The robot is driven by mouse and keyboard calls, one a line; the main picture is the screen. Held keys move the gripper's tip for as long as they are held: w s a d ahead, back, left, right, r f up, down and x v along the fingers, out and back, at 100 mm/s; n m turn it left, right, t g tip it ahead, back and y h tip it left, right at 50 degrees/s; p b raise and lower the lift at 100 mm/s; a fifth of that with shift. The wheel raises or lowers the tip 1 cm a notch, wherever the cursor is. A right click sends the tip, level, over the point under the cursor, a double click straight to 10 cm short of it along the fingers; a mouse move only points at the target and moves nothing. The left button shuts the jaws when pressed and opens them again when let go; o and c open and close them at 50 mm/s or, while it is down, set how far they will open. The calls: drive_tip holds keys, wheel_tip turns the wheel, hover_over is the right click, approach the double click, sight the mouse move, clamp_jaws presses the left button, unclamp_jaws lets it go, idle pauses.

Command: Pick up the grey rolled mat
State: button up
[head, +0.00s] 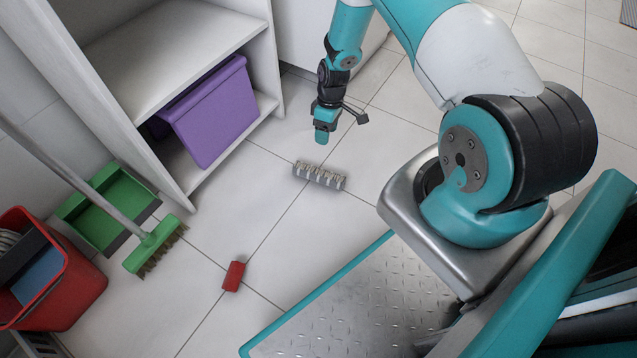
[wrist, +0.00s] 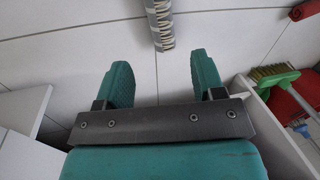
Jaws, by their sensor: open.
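The grey rolled mat (head: 319,176) lies on the tiled floor in the head view, with its long side running across the picture. In the wrist view the mat (wrist: 160,24) shows at the top middle, cut off by the frame edge. My gripper (head: 322,138) points down above the floor, just behind the mat in the head view. In the wrist view its two teal fingers (wrist: 163,72) are apart with bare floor between them. The mat is beyond the fingertips, roughly in line with the gap. I see no contact.
A white shelf unit with a purple bin (head: 211,110) stands to the left. A red roll (head: 233,276) lies on the floor nearer me. A green broom (head: 153,250), green dustpan (head: 106,207) and red bucket (head: 62,287) are at the lower left. Floor around the mat is clear.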

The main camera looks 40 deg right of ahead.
sight(324, 171)
drive_tip(key=b+x, duration=0.6)
drive_tip(key=x, duration=0.6)
drive_tip(key=shift+s+f+b, duration=0.15)
drive_tip(key=shift+f+b, duration=0.2)
drive_tip(key=b+x, duration=0.4)
drive_tip(key=x, duration=0.1)
drive_tip(key=shift+s+d+f, duration=0.1)
drive_tip(key=shift+s+d, duration=0.05)
drive_tip(key=shift+d, duration=0.05)
drive_tip(key=c, duration=0.6)
